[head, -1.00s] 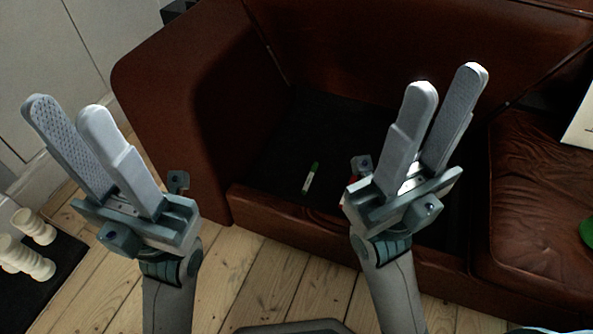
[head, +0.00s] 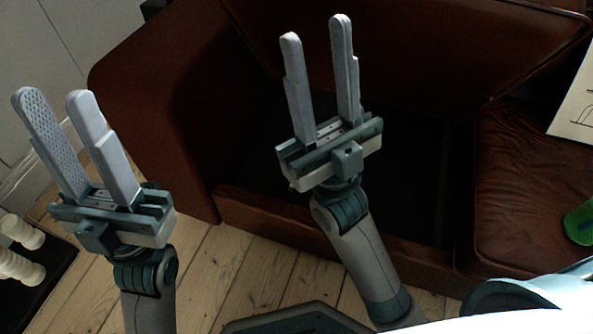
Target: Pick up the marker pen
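The marker pen cannot be made out now; my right gripper covers the part of the dark sofa base where it lay. My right gripper (head: 315,30) is open and empty, its fingers pointing up the picture in front of the brown leather sofa (head: 150,95). The dark open seat bay (head: 400,190) of the sofa shows behind its wrist. My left gripper (head: 50,96) is open and empty at the left, in front of the pale wall and floor, away from the seat bay.
A leather seat cushion (head: 515,200) fills the right side of the sofa, with a green object (head: 580,222) and a white sheet (head: 578,110) on that side. Pale rounded pieces (head: 20,232) stand on a dark mat at lower left. Floorboards (head: 225,275) are clear in front.

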